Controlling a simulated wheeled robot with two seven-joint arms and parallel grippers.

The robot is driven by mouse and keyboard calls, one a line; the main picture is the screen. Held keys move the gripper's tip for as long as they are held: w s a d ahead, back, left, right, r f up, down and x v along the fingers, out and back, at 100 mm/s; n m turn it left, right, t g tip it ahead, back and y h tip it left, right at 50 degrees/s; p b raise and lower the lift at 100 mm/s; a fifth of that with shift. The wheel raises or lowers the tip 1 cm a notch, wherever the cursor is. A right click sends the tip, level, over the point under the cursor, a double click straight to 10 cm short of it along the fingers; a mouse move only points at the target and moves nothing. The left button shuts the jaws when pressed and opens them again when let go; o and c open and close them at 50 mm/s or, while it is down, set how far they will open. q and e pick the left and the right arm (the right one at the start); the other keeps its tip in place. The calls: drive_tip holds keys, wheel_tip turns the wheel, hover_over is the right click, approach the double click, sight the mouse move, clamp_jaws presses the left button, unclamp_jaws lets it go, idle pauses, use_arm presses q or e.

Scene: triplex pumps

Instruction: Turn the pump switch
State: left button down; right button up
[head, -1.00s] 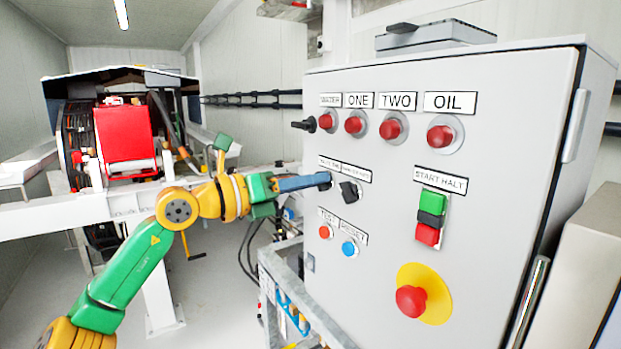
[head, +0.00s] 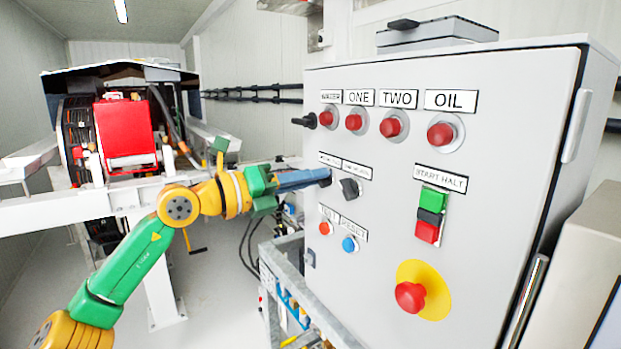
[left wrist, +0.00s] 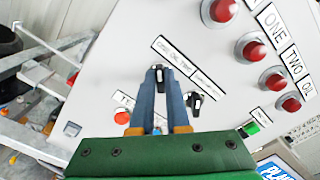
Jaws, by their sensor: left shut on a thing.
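A grey control cabinet (head: 470,300) carries two black rotary switches below the row of red lamps. My left gripper (head: 326,176) is at the left switch, coming in from the left. In the left wrist view its blue fingers (left wrist: 158,78) are closed on the black knob of the left switch (left wrist: 157,67), which they mostly hide. The right switch (head: 349,188) is free, just right of the fingers; it also shows in the left wrist view (left wrist: 194,101). The small labels above the switches are hard to read. My right gripper is not in view.
Red lamps (head: 440,134) sit above. Test and reset buttons (head: 348,244) are below the switches. Start-halt buttons (head: 430,215) and a red emergency stop (head: 410,296) are to the right. A metal frame (head: 285,265) stands below the gripper.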

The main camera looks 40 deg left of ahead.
use_arm(q)
drive_tip(key=c, duration=0.9)
unclamp_jaws()
drive_tip(key=b+v, duration=0.5)
drive_tip(key=v, duration=0.2)
